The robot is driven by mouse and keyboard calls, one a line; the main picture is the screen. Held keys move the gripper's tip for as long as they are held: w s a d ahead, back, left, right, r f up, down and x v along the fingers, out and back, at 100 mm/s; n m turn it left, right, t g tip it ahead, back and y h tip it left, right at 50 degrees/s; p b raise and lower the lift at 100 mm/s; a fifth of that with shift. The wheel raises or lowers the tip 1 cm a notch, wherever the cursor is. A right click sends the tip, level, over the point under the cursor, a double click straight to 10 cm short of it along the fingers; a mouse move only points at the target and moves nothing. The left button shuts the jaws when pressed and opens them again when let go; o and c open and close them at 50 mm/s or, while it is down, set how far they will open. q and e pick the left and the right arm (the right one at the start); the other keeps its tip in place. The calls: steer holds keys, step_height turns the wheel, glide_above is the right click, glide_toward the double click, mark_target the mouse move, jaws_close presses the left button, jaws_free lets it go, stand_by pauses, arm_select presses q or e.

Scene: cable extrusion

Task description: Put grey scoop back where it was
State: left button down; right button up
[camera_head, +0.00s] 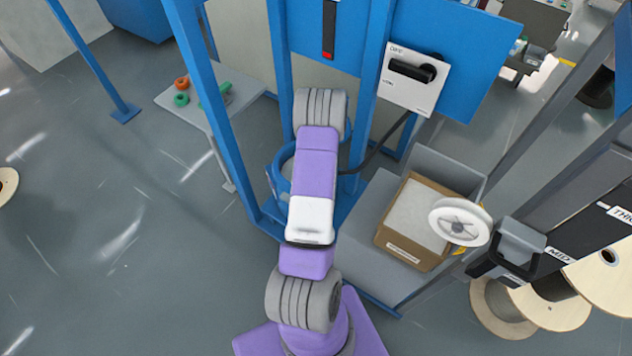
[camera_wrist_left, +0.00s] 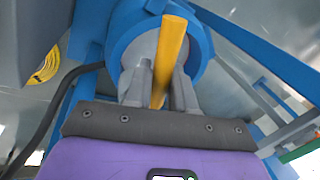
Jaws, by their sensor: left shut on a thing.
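In the left wrist view, the fingers of my left gripper (camera_wrist_left: 160,88) are shut on a yellow bar (camera_wrist_left: 171,50), which looks like a handle. The grey scoop's bowl cannot be clearly told apart in either view. The bar and fingers are in front of the opening of a round blue hopper (camera_wrist_left: 206,48) with a grey inside. In the head view, my purple arm covers the gripper and part of the blue hopper (camera_head: 278,180). A cardboard box (camera_head: 384,236) of white granules (camera_head: 412,212) sits to the right of the hopper. My right gripper is not in view.
Blue frame posts (camera_head: 207,95) stand close around the hopper. A control box with a black handle (camera_head: 412,78) hangs on the frame. A white spool (camera_head: 460,222) overhangs the box's right side. Wooden reels (camera_head: 548,306) stand at lower right. The left floor is mostly open.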

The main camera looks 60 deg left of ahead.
arm_select(q)
steer(key=w+d+r+m+b, duration=0.2)
steer(key=w+d+r, duration=0.2)
steer(key=w+d, duration=0.4)
steer(key=w+d+r+m+b, duration=0.25)
steer(key=w+d+r, duration=0.25)
steer(key=w+d, duration=0.3)
step_height(320, 180, down, 10)
steer(key=s+d+b, duration=0.1)
steer(key=b, duration=0.2)
steer(key=shift+d+t+y, duration=0.3)
steer(key=shift+d+t, duration=0.05)
steer(key=shift+t, duration=0.05)
steer(key=shift+f+b, duration=0.1)
steer(key=shift+b, duration=0.25)
steer(key=c, duration=1)
jaws_free()
steer(key=shift+o, duration=0.2)
